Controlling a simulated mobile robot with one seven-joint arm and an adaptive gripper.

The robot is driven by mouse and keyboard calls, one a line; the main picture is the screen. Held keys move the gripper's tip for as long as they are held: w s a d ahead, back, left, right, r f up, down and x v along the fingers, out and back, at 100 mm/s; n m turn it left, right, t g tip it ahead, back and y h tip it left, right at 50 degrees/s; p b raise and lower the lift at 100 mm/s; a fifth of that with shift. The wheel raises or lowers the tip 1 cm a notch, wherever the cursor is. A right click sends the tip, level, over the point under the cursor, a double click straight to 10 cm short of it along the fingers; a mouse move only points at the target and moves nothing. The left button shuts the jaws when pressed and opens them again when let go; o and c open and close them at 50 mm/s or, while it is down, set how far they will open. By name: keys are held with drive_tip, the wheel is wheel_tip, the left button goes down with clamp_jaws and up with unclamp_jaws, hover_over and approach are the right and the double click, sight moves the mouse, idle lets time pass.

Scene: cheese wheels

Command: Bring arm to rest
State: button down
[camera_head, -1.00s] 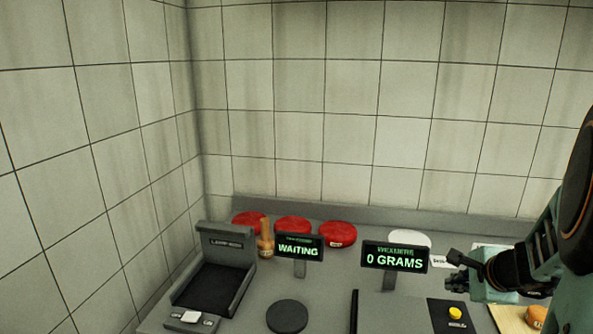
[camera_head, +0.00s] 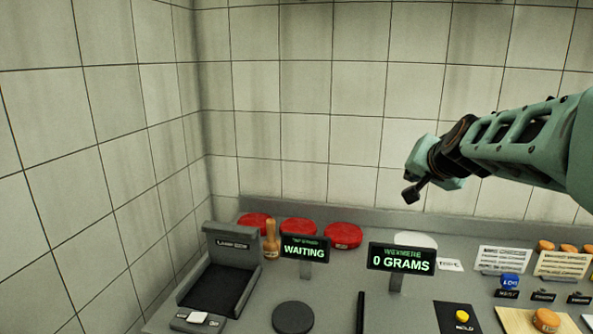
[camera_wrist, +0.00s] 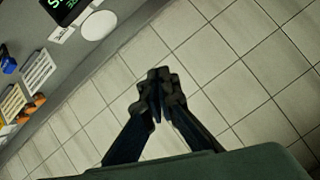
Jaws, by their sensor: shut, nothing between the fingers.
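My gripper (camera_head: 411,195) is raised in the air at the right of the head view, in front of the tiled wall and above the back of the counter. Its fingers point down and to the left. In the wrist view my gripper (camera_wrist: 158,88) has its two dark fingers together with nothing between them. My teal arm (camera_head: 530,135) reaches in from the right edge.
Air above the counter's left is free.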

drive_tip(key=s+a+f+n+g+y+p, duration=0.1)
drive_tip(key=s+a+n+g+y+p, duration=0.1)
drive_tip(key=s+a, duration=0.5)
drive_tip(key=s+a+f+n+g+y+p, duration=0.1)
drive_tip(key=s+a+f+n, duration=0.2)
drive_tip(key=s, duration=0.7)
drive_tip(key=s+a+f+n+g+h+p, duration=0.1)
drive_tip(key=s+f, duration=0.1)
drive_tip(key=s, duration=0.5)
drive_tip(key=s+a+f+g+h+p, duration=0.1)
drive_tip(key=s+f+g, duration=0.1)
drive_tip(key=s, duration=0.6)
drive_tip(key=shift+f+n, duration=0.4)
drive_tip(key=shift+f, duration=0.45)
drive_tip(key=shift+d, duration=0.15)
